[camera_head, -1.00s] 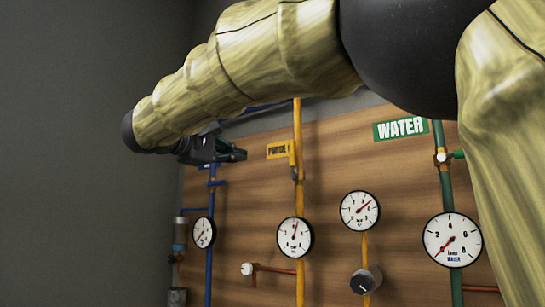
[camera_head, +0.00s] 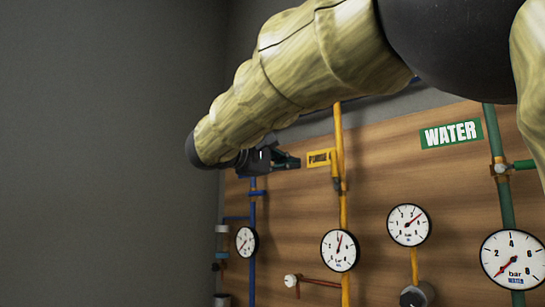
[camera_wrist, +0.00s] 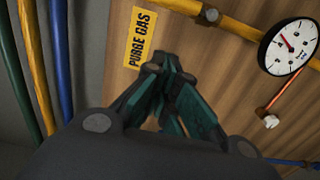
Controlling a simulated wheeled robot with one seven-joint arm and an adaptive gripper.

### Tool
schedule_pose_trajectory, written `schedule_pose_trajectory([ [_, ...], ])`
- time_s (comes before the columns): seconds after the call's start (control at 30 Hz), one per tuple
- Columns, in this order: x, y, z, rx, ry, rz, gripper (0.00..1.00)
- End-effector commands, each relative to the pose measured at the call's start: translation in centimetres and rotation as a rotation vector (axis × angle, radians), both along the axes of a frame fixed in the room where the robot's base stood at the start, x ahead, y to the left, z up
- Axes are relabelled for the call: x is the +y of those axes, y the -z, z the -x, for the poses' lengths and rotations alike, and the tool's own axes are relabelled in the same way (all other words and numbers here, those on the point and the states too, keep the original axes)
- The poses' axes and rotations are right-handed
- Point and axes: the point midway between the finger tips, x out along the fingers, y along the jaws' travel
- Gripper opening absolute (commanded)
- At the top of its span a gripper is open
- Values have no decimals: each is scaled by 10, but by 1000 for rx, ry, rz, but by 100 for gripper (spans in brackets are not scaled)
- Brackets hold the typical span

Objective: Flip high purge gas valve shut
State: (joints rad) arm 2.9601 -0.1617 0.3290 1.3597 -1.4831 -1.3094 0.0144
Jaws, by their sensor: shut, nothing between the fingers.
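The yellow purge gas pipe (camera_head: 341,205) runs vertically down the wooden panel. In the wrist view the label reads PURGE GAS (camera_wrist: 139,37), and the pipe with a small grey valve fitting (camera_wrist: 211,14) crosses the top. My gripper (camera_head: 297,162) is left of the label at about its height, apart from the handle. In the wrist view my gripper (camera_wrist: 163,66) has its fingertips together and empty, below the label and pipe.
A blue pipe (camera_head: 252,210) with a gauge (camera_head: 246,241) stands to the left. The purge gauge (camera_head: 340,250) and another gauge (camera_head: 409,225) are lower. A green water pipe (camera_head: 504,205) is at right. The grey wall (camera_head: 100,150) at left is bare.

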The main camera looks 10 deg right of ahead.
Motion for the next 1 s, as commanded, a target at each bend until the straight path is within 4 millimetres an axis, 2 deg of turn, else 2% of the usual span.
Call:
schedule_pose_trajectory([
  [0.03,-4,-5,-3,1,2,3,0],
  [0.4,-51,-1,-35,2,0,-3,0],
  [0.7,-71,0,-12,0,0,-2,0],
  [1.0,-77,0,-6,-1,1,-1,0],
])
